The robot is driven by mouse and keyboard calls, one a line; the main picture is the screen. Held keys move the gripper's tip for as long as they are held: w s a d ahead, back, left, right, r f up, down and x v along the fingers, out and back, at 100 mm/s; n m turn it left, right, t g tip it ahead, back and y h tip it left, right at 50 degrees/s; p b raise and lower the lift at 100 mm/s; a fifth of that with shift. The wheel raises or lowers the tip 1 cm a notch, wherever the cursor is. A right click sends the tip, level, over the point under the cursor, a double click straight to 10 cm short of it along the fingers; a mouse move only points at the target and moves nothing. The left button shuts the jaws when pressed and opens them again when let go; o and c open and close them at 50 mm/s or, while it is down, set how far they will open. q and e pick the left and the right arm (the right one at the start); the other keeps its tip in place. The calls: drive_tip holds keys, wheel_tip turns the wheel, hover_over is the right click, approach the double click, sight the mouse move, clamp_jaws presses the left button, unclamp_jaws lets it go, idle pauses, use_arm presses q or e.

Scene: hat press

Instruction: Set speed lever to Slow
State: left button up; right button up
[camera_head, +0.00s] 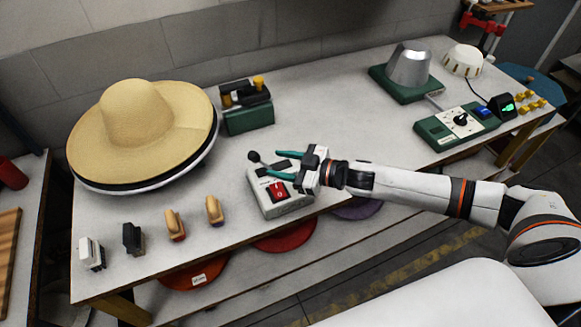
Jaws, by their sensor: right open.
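The speed lever (254,157) has a round black knob and stands on the far left of a light grey control box (270,206). The box has a red switch (277,192) on its sloped front. My right gripper (275,164) reaches in from the right over the box. Its two teal fingers are spread apart and point left toward the lever knob. The knob is just left of the fingertips, and I cannot tell whether they touch it. The speed markings are too small or hidden to read. My left gripper is not in view.
A straw hat (140,120) fills the table's left. A green-based device (247,105) stands behind the box. Wooden-handled tools (214,211) and small blocks (133,238) line the front left. A metal hat form (409,66) and a green dial panel (458,126) are at right. The middle back is clear.

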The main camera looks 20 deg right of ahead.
drive_tip(key=shift+v, duration=1.2)
